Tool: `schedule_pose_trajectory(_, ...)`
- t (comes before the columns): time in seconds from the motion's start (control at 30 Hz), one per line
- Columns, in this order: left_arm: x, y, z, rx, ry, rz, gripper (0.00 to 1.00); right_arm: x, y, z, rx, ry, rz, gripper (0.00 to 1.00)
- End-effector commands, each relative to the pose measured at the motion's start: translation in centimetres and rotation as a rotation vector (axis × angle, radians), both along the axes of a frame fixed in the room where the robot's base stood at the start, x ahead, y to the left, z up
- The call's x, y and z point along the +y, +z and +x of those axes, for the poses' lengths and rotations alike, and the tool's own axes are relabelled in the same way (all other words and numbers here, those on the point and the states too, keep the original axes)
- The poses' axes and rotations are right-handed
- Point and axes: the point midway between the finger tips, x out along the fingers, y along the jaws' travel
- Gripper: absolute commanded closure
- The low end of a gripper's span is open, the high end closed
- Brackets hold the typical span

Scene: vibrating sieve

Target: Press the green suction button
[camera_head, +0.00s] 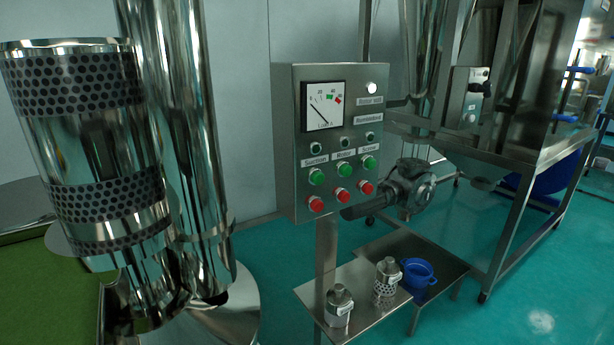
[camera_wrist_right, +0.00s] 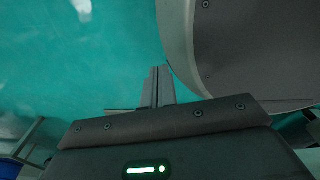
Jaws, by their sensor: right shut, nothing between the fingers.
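The control panel (camera_head: 288,130) is a steel box on a post near the middle of the head view. Its green suction button (camera_head: 316,177) is the leftmost of three green buttons, under the label "Suction" (camera_head: 315,159). A red button (camera_head: 315,204) sits below it. Neither gripper shows in the head view. My right gripper (camera_wrist_right: 157,72) shows in the right wrist view, with its fingers together and empty, over the teal floor. The panel does not show in that view. My left gripper is not in view.
Shiny steel cylinders (camera_head: 180,120) stand left of the panel. A low steel table (camera_head: 360,290) below it holds two metal canisters and a blue bowl (camera_head: 418,276). A steel machine frame (camera_head: 510,230) stands at the right. Teal floor (camera_head: 540,300) lies open at the lower right.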

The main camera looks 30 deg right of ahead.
Motion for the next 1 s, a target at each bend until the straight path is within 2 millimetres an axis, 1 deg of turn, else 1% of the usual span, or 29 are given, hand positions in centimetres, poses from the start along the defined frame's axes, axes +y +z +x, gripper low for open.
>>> schedule_pose_trajectory(0.1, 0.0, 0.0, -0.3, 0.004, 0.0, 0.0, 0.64, 0.0, 0.0, -0.6, 0.007, 0.001, 0.0, 1.0)
schedule_pose_trajectory(0.17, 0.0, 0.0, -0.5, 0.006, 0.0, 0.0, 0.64, -0.2, 0.1, 0.0, 0.0, 0.003, -0.002, 1.0)
schedule_pose_trajectory(0.27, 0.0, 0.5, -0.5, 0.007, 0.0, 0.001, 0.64, -0.3, 0.8, 1.5, -0.025, -0.006, -0.001, 1.0)
schedule_pose_trajectory(0.37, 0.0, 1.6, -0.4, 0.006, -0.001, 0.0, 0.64, 0.0, 2.6, 4.4, -0.077, -0.031, 0.007, 1.0)
schedule_pose_trajectory(0.47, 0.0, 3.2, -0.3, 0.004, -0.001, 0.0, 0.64, 0.1, 5.9, 8.9, -0.157, -0.073, 0.021, 1.0)
schedule_pose_trajectory(0.5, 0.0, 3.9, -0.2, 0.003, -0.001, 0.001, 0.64, 0.0, 7.6, 10.9, -0.195, -0.094, 0.027, 1.0)
schedule_pose_trajectory(0.57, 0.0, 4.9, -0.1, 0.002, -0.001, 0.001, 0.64, 0.0, 10.4, 14.1, -0.256, -0.126, 0.038, 1.0)
schedule_pose_trajectory(0.6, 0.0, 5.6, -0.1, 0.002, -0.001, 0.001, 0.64, -0.1, 12.4, 16.2, -0.297, -0.146, 0.046, 1.0)
schedule_pose_trajectory(0.67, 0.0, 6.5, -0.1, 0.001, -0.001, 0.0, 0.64, -0.3, 15.5, 19.1, -0.356, -0.177, 0.058, 1.0)
schedule_pose_trajectory(0.7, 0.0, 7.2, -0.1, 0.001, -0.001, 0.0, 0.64, -0.4, 17.7, 20.8, -0.395, -0.194, 0.066, 1.0)
schedule_pose_trajectory(0.77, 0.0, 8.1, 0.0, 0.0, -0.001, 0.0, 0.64, -0.7, 21.1, 23.3, -0.454, -0.223, 0.079, 1.0)
schedule_pose_trajectory(0.8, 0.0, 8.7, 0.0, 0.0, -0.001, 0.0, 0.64, -0.9, 23.4, 24.9, -0.492, -0.24, 0.088, 1.0)
schedule_pose_trajectory(0.87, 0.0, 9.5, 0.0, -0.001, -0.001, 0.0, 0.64, -1.2, 27.0, 27.1, -0.554, -0.267, 0.104, 1.0)
schedule_pose_trajectory(0.9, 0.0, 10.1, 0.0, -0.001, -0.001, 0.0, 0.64, -1.5, 29.4, 28.5, -0.595, -0.284, 0.114, 1.0)
schedule_pose_trajectory(0.97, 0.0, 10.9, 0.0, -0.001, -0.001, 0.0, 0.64, -1.9, 33.2, 30.4, -0.659, -0.309, 0.131, 1.0)
schedule_pose_trajectory(1.0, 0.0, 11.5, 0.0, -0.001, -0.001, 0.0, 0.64, -2.1, 35.7, 31.6, -0.701, -0.325, 0.144, 1.0)
